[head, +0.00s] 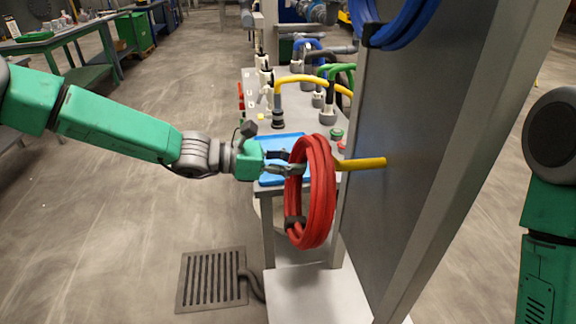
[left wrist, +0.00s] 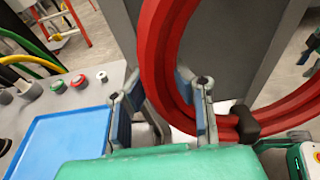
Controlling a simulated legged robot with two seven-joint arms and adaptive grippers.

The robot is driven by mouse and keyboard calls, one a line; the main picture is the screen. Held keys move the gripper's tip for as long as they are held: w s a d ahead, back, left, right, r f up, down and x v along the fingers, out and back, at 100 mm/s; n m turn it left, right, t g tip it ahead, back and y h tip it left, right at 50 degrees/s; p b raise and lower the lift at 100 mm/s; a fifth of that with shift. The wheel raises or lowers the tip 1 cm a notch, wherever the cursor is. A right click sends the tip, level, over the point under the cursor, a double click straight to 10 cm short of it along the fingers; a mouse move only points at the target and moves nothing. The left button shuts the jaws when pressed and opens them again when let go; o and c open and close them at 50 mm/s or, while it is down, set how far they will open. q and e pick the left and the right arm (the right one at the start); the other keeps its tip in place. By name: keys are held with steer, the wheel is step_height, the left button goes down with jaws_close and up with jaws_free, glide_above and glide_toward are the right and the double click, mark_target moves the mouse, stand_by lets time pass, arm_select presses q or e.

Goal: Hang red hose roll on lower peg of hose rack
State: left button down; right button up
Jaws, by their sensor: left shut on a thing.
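The red hose roll (head: 318,192) hangs upright in my left gripper (head: 288,168), which is shut on its near-left side. In the left wrist view the red hose roll (left wrist: 160,60) passes between the two fingers of my left gripper (left wrist: 165,100). A black tie (left wrist: 243,121) wraps its lower part. The yellow lower peg (head: 364,163) sticks out to the left from the grey panel of the hose rack (head: 400,150). Its tip is right beside the roll; I cannot tell whether it enters the ring. My right gripper is out of view.
A blue hose roll (head: 400,22) hangs higher on the rack. Behind the roll stands a bench with a blue tray (head: 272,178), yellow and green hoses (head: 347,70) and fittings. A floor grate (head: 212,280) lies at lower left. The floor on the left is open.

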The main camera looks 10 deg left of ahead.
arm_select(q)
steer(key=b+x, duration=0.3)
steer(key=x, duration=0.4)
steer(key=shift+d, duration=0.3)
stand_by(0.5)
steer(key=shift+w, duration=0.2)
stand_by(0.4)
